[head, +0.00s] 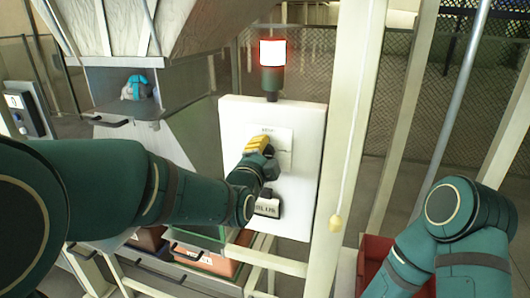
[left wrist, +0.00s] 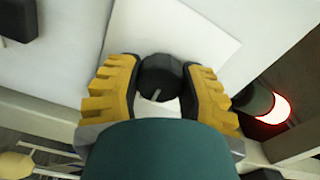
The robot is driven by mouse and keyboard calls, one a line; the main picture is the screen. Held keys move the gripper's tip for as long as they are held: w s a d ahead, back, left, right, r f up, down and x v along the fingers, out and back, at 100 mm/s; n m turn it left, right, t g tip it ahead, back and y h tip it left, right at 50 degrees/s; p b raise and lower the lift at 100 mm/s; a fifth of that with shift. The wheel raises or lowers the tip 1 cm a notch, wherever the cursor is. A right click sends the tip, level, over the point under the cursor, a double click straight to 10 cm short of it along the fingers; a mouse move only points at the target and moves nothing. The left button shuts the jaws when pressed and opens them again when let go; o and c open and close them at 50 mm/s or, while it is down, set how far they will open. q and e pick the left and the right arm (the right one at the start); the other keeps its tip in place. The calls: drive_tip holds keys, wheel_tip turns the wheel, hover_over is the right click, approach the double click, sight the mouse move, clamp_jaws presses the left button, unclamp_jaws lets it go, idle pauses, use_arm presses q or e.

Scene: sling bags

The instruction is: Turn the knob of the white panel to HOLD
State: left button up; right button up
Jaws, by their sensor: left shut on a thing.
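The white panel (head: 231,130) stands upright in the middle of the head view, with a paler label plate (head: 285,137) on it. My left gripper (head: 262,146), with yellow-padded fingers, is at this plate and hides the knob there. In the left wrist view the knob (left wrist: 158,76) is round and black, with a pale pointer line toward the bottom of the picture. The left gripper's fingers (left wrist: 159,90) are shut on it from both sides. The lettering on the plate is too small to read. My right arm shows at the right; its gripper is out of view.
A lit lamp with a red rim (head: 272,55) stands above the panel; a dark box (head: 268,207) is on its lower part. A pull cord with a yellowish end (head: 336,222) hangs to the right, by a pale post (head: 352,120). Bins (head: 200,259) stand below.

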use_arm(q)
drive_tip(key=shift+m, duration=0.4)
drive_tip(key=o, duration=1.2)
drive_tip(key=shift+w, duration=0.1)
drive_tip(key=v, duration=1.2)
